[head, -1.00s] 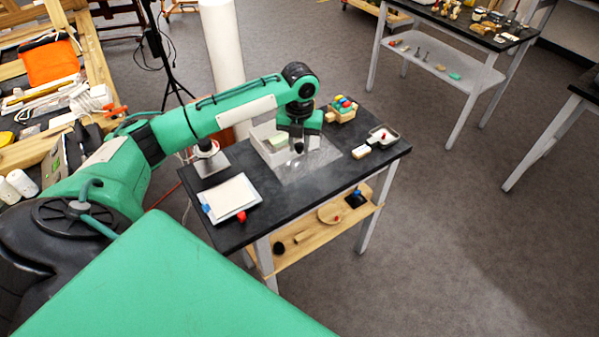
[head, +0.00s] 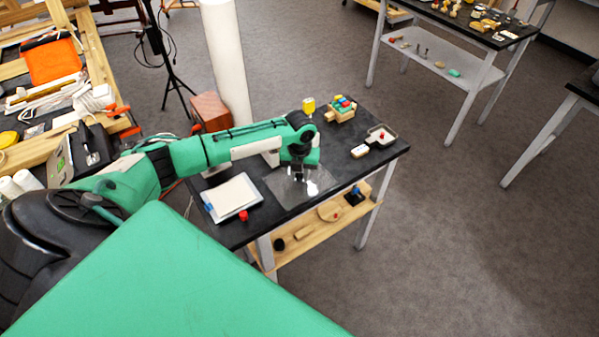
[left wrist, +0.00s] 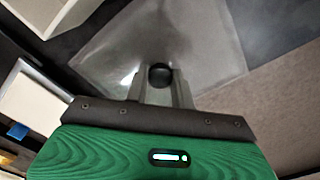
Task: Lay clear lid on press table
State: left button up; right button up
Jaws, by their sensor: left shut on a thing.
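The clear lid (head: 283,188) is a see-through sheet with a round black knob (left wrist: 160,74). My left gripper (head: 298,176) is shut on the knob, and the lid hangs below the fingers over the black-topped press table (head: 232,168), near its front edge. In the left wrist view the lid (left wrist: 205,45) spreads beyond the fingertips (left wrist: 160,90), with dark tabletop and brown floor around it. I cannot tell whether the lid touches the tabletop. My right gripper is not in view.
A white clipboard (head: 235,195) and a red piece (head: 243,215) lie left of the lid. A white bin (head: 270,157) is mostly hidden behind my arm. A wooden block holder (head: 341,112), a yellow item (head: 308,106) and a small tray (head: 381,136) stand farther back.

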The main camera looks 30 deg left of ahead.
aim_at(300, 175)
pick_arm(q)
jog(key=shift+f, duration=0.15)
jog(key=o, duration=1)
notch_tip(300, 175, up, 12)
jog(key=b, duration=0.2)
jog(key=shift+r+b, duration=0.2)
jog(key=shift+b, duration=0.15)
